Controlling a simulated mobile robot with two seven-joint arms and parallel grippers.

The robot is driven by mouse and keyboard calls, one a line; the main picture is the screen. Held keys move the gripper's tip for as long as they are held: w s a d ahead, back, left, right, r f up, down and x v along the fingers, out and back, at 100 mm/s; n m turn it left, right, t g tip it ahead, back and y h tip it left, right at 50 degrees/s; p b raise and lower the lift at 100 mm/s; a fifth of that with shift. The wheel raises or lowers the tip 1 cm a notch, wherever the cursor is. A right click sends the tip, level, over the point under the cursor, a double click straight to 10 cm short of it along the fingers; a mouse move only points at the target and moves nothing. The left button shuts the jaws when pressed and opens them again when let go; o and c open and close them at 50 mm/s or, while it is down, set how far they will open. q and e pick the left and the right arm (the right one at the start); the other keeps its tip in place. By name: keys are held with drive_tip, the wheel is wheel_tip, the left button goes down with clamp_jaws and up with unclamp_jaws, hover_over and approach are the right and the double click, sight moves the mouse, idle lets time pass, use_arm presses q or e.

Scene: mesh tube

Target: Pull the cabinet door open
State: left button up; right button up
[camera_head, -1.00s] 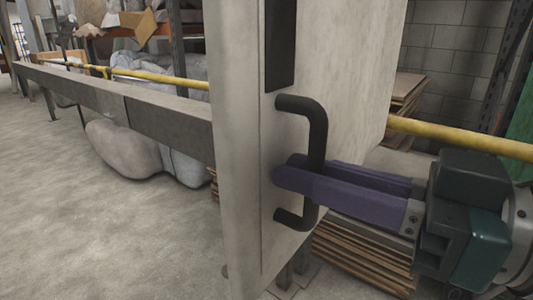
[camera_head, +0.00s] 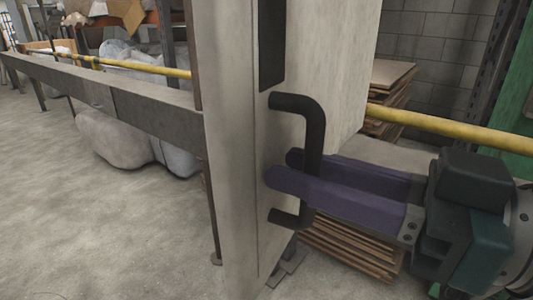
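The pale cabinet door (camera_head: 345,60) fills the middle of the view, seen at a steep angle with a narrow edge strip towards me. A black U-shaped handle (camera_head: 313,130) stands out from it, below a dark vertical strip. My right gripper (camera_head: 277,168) comes in from the right with two purple fingers. They reach past the upright bar of the handle, one on the near side and one on the far side. The fingers look closed on the bar, which partly hides the far finger. My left gripper is not in view.
A grey rail (camera_head: 110,105) and a yellow pipe (camera_head: 440,125) run across behind the cabinet. Stacked brown boards (camera_head: 345,245) lie behind and below my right gripper. Grey wrapped bundles (camera_head: 110,140) lie at the left. The floor (camera_head: 90,230) at left is clear.

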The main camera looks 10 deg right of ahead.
drive_tip(key=p+v, duration=0.2)
drive_tip(key=v, duration=0.8)
idle(0.4)
